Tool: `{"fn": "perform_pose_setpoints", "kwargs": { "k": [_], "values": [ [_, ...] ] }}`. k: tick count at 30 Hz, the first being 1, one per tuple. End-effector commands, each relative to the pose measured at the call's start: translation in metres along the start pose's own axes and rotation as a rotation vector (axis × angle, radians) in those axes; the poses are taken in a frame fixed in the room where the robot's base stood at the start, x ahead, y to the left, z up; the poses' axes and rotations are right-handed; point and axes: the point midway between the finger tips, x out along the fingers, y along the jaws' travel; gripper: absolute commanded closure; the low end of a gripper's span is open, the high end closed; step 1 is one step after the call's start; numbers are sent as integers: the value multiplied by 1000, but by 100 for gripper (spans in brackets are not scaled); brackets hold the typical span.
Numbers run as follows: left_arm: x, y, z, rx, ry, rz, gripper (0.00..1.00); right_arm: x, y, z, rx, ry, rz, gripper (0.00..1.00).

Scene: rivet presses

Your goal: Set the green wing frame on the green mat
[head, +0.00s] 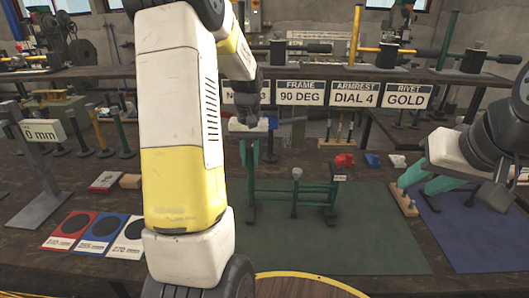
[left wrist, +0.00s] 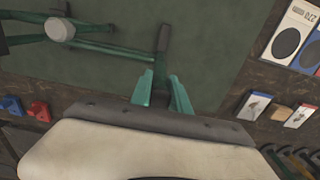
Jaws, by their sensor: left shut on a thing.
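The green wing frame (head: 292,190) is upright over the green mat (head: 375,235), its feet at or just above the surface; contact is unclear. A pale round knob tops its middle post. My left gripper (head: 249,155) is shut on the frame's left upright, near the top. In the left wrist view, its teal fingers (left wrist: 164,92) close around the dark end of the frame (left wrist: 105,49), with the mat (left wrist: 205,30) below. My right gripper (head: 424,180) is at the right, its teal fingers apart and empty, over the edge between the green mat and a blue mat.
A wooden peg block (head: 403,201) stands beside my right gripper. Red (head: 344,160) and blue (head: 372,160) blocks lie behind the mat. Numbered cards (head: 100,228) lie left of it. Signs (head: 299,93) hang at the back. The mat's right part is clear.

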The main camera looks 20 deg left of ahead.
Motion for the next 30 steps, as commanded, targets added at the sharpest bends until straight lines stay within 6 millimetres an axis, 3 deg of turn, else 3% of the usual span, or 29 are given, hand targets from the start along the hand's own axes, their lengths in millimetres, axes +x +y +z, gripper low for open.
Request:
{"fn": "perform_pose_setpoints", "kwargs": {
  "k": [12,13,16,26,30],
  "values": [
    [4,1,-1,-1,4,2,100,0,0,0,0,0,0,64],
    [5,0,0,-1,2,1,76,0,0,0,0,0,0,64],
    [5,0,-1,-1,3,1,57,0,0,0,0,0,0,64],
    [3,0,-1,-1,3,1,56,0,0,0,0,0,0,64],
    [-9,0,-1,-1,5,1,56,0,0,0,0,0,0,64]
  ]
}}
